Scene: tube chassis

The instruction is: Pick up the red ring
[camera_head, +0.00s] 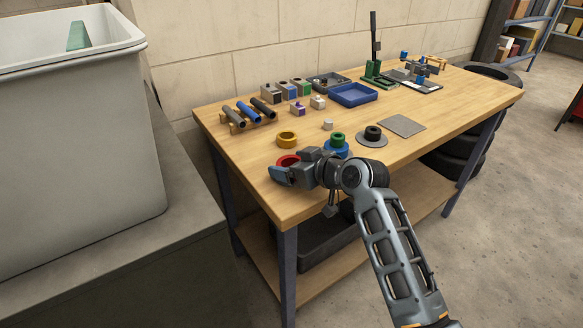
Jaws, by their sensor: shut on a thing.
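The red ring (287,160) is at the near left part of the wooden workbench top, partly hidden behind my gripper. My gripper (283,174) reaches in from the right over the bench's near edge, and its jaws are shut on the red ring. I cannot tell whether the ring still touches the bench top or is slightly raised. A yellow ring (287,139) lies just behind the red one, apart from it.
A green ring (337,139) on a blue base and a black ring (373,133) on a grey disc stand to the right. A tube rack (233,121), small blocks and a blue tray (353,95) fill the back. A large grey bin (80,130) stands left.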

